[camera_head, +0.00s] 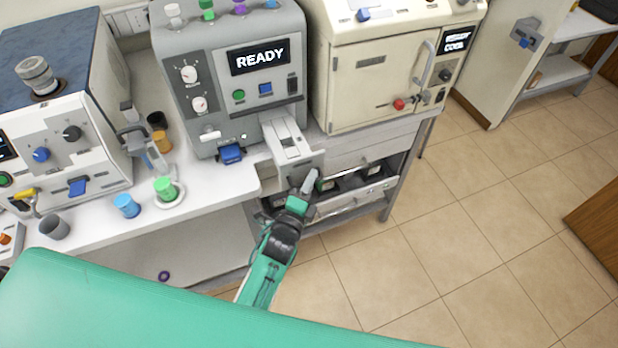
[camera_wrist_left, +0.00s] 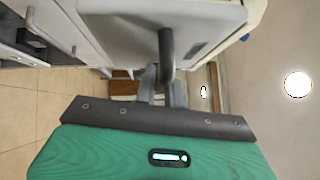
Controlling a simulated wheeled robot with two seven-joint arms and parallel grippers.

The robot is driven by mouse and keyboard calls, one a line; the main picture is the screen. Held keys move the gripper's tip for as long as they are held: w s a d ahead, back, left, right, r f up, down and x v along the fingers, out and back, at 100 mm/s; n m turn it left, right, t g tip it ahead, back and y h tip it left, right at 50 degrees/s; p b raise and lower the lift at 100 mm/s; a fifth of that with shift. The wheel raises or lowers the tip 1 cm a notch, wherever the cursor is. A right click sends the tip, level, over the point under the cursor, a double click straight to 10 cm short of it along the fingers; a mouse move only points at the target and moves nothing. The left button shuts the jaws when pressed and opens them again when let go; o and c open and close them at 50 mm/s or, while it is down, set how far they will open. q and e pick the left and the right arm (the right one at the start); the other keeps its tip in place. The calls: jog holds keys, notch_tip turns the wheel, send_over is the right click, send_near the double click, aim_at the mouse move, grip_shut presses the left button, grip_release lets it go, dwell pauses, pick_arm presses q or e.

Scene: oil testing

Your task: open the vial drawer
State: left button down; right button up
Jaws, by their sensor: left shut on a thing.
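A light grey drawer (camera_head: 286,138) with slots in its top sticks out from the front of the grey machine marked READY (camera_head: 215,110). Its front panel (camera_wrist_left: 150,20) fills the top of the left wrist view, with a dark bar handle (camera_wrist_left: 166,48) on it. My left gripper (camera_head: 309,184) is at the drawer's front end. In the left wrist view its fingers (camera_wrist_left: 162,85) are closed around the handle. The gripper partly hides the drawer front in the head view. My right gripper is not in view.
A lower rack with dark bins (camera_head: 352,182) is just right of my gripper. A cream cabinet machine (camera_head: 375,75) stands right of the grey machine. Green (camera_head: 165,188) and blue (camera_head: 126,206) vials stand on the white bench left. Tiled floor lies open to the right.

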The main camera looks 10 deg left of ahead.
pick_arm(q)
jog(key=c, duration=1.8)
grip_release()
jog(key=shift+o, duration=0.2)
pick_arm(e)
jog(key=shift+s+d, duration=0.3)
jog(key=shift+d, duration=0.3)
